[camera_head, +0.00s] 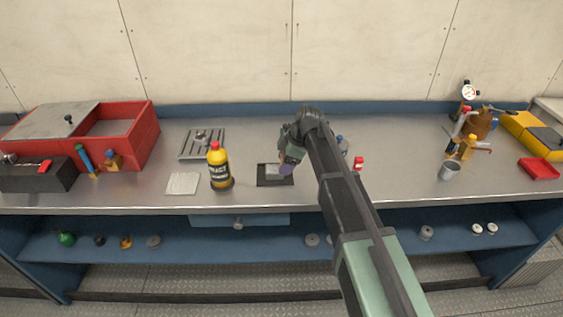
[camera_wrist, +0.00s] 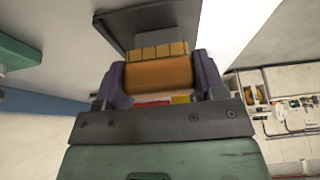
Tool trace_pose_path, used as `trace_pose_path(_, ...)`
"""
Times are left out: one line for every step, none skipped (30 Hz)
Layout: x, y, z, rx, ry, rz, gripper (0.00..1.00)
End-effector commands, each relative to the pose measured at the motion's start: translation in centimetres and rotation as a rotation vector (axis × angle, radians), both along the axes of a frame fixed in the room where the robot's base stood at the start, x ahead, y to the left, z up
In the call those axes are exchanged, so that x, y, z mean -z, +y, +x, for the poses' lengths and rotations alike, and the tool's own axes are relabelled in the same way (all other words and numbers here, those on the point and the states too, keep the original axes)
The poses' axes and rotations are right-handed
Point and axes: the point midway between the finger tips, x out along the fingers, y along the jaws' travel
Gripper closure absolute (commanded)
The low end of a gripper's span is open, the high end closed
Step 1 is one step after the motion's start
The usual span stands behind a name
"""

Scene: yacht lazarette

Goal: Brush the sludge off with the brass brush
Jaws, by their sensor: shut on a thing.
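My gripper (camera_head: 286,166) is over the right part of a small dark plate (camera_head: 263,181) on the steel worktop. In the wrist view its two purple fingers are shut on the brass brush (camera_wrist: 160,76), an orange-brown block with a row of golden bristles. The bristle side faces the dark plate, which also shows in the wrist view (camera_wrist: 128,20). I cannot tell whether the bristles touch it. A lighter grey patch shows on the plate in the head view; I cannot make out sludge for certain. The brush is hidden or too small in the head view.
A yellow bottle with a red cap (camera_head: 218,168) stands just left of the plate. A pale cloth (camera_head: 183,184), a metal grate (camera_head: 188,153) and a red box (camera_head: 146,136) lie farther left. A metal cup (camera_head: 450,171) and red tray (camera_head: 539,169) stand right.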

Motion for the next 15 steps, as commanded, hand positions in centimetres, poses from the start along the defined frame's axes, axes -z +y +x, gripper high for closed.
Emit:
trace_pose_path(0.0,0.0,0.0,0.0,0.0,0.0,0.66)
trace_pose_path(0.0,0.0,0.0,0.0,0.0,0.0,0.66)
trace_pose_path(-0.2,0.0,0.0,0.0,0.0,0.0,0.66)
trace_pose_path(-0.4,0.1,0.0,-0.001,0.0,0.001,0.66)
trace_pose_path(-0.7,0.1,0.0,-0.001,0.0,0.001,0.66)
trace_pose_path(-1.2,0.1,0.0,-0.001,0.0,0.001,0.66)
trace_pose_path(-1.7,0.1,0.0,-0.001,0.0,0.001,0.66)
trace_pose_path(-2.2,0.1,0.0,-0.001,0.0,0.001,0.66)
trace_pose_path(-2.8,0.1,0.0,-0.001,0.0,0.001,0.66)
trace_pose_path(-3.2,0.1,0.0,-0.001,0.0,0.001,0.66)
trace_pose_path(-3.6,0.1,0.0,-0.001,0.0,0.001,0.66)
trace_pose_path(-4.1,0.1,0.0,-0.001,0.0,0.001,0.66)
trace_pose_path(-4.5,0.1,0.0,-0.001,0.0,0.001,0.66)
trace_pose_path(-4.9,0.1,0.0,-0.001,0.0,0.001,0.66)
trace_pose_path(-5.4,0.1,0.0,-0.001,0.0,0.001,0.66)
